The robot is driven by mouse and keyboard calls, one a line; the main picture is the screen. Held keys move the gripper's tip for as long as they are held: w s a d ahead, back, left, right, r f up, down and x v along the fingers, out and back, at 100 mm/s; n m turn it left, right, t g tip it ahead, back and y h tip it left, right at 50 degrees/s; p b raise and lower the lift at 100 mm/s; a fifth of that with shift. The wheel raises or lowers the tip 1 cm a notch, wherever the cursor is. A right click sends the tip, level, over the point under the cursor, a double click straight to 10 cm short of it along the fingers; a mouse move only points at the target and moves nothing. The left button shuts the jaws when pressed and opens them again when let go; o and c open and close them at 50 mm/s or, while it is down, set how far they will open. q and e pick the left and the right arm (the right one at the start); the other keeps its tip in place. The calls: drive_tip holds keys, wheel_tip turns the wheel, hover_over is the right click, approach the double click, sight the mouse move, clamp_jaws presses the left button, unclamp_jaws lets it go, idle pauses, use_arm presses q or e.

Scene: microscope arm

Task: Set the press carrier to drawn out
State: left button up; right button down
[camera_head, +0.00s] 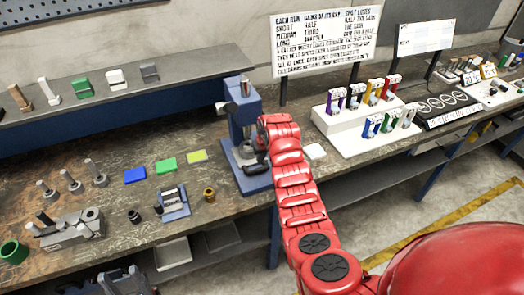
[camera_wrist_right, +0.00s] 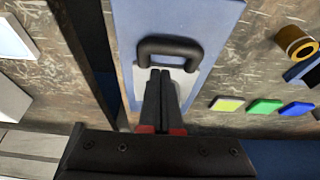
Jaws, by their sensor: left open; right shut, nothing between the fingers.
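The blue press (camera_head: 243,118) stands upright on the bench, with a blue base (camera_head: 256,184). In the right wrist view a black U-shaped handle (camera_wrist_right: 170,46) shows on the pale grey press carrier (camera_wrist_right: 188,78) over the blue base (camera_wrist_right: 210,20). My right gripper (camera_wrist_right: 160,72) is shut and empty, its tips at the open side of the handle. I cannot tell whether they touch it or reach inside the loop. In the head view my right gripper (camera_head: 256,160) is at the front of the press, and covers most of the carrier. My left gripper (camera_head: 112,283) is open, low at the bottom left edge, partly cut off.
Blue, green and yellow pads (camera_head: 166,165) lie left of the press, with a blue fixture (camera_head: 173,202) and a brass ring (camera_head: 209,194). A white rack (camera_head: 345,134) with coloured pieces stands to the right. A raised shelf (camera_head: 115,85) runs behind.

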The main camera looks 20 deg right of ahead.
sight(251, 157)
drive_tip(key=shift+p+x, duration=0.5)
drive_tip(key=shift+x, duration=1.25)
drive_tip(key=shift+w+f, duration=0.1)
drive_tip(key=shift+f, duration=0.15)
